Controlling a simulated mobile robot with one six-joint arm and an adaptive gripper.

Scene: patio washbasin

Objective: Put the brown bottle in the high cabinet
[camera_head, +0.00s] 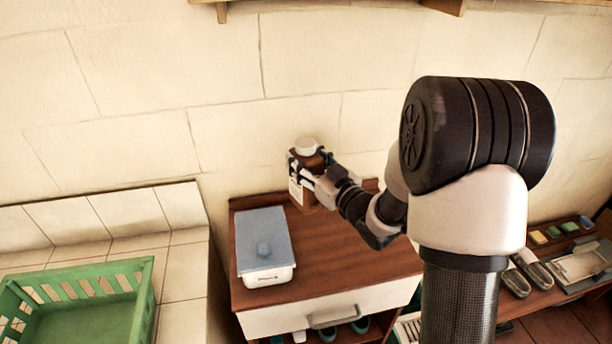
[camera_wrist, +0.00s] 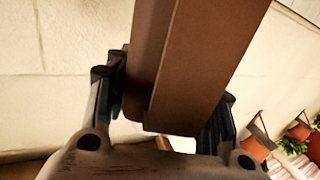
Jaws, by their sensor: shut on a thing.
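The brown bottle (camera_head: 311,184) has a white cap and a pale label. It is near the wall, at the back of the low wooden cabinet, in the head view. My gripper (camera_head: 308,162) is shut on its upper part. I cannot tell whether its base touches the cabinet top. In the wrist view, a brown, flat-sided body (camera_wrist: 200,65) fills the space between my gripper's fingers (camera_wrist: 168,92). A high cabinet is not clearly visible; only wooden edges (camera_head: 443,5) show at the top of the head view.
The low cabinet (camera_head: 340,262) bears a white box with a blue-grey lid (camera_head: 264,245) left of the bottle. A green crate (camera_head: 85,305) stands at lower left. Potted plants (camera_wrist: 295,145) show in the wrist view.

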